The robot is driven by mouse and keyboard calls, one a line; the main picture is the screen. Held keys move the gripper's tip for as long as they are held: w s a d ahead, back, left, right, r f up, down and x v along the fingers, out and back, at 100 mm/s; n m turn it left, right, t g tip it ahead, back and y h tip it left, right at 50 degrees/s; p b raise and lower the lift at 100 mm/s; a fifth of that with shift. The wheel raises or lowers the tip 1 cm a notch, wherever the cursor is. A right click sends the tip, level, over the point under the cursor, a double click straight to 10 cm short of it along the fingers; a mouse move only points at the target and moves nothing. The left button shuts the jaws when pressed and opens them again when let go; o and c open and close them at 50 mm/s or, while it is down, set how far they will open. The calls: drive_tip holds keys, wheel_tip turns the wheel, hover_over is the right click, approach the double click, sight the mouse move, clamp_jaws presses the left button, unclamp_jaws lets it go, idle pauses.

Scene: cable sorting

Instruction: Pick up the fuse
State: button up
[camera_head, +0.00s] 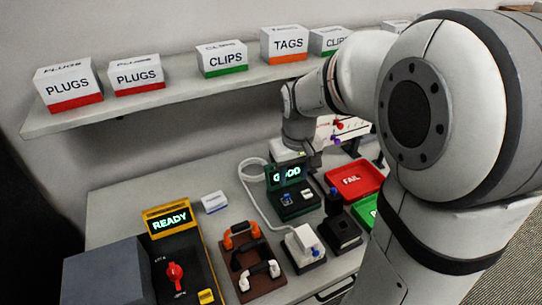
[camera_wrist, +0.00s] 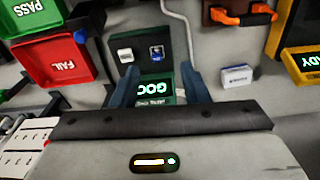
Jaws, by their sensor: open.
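No part is clearly recognisable as the fuse. A dark green tester (camera_head: 297,207) with a lit "GOOD" display (camera_head: 287,174) stands mid-table. Its top carries a small blue part (camera_head: 286,201) and a small pale part (camera_head: 307,194). In the wrist view the blue part (camera_wrist: 157,53) and a pale square part (camera_wrist: 126,56) sit side by side on the tester, beyond my fingertips. My gripper (camera_wrist: 158,72) is open above the tester's display end, with nothing between its fingers. In the head view my wrist hides the fingers.
A red FAIL tray (camera_head: 354,181) and green PASS tray (camera_head: 366,211) lie right of the tester. A small white box (camera_head: 214,202), a yellow READY station (camera_head: 168,222), a brown cable holder (camera_head: 252,270) and a white plug block (camera_head: 303,243) stand around it. A shelf (camera_head: 150,103) runs behind.

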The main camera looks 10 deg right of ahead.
drive_tip(key=b, duration=0.1)
hover_over(287, 195)
drive_tip(key=shift+n+g, duration=0.4)
drive_tip(key=f, duration=0.6)
drive_tip(key=shift+s+a+f, duration=0.1)
drive_tip(key=shift+s+f, duration=0.05)
drive_tip(key=shift+s, duration=0.2)
drive_tip(key=shift+f, duration=0.85)
drive_tip(key=f, duration=0.2)
drive_tip(key=f+p, duration=0.1)
drive_tip(key=f, duration=0.2)
drive_tip(key=shift+w+f, duration=0.4)
drive_tip(key=shift+c, duration=0.2)
clamp_jaws()
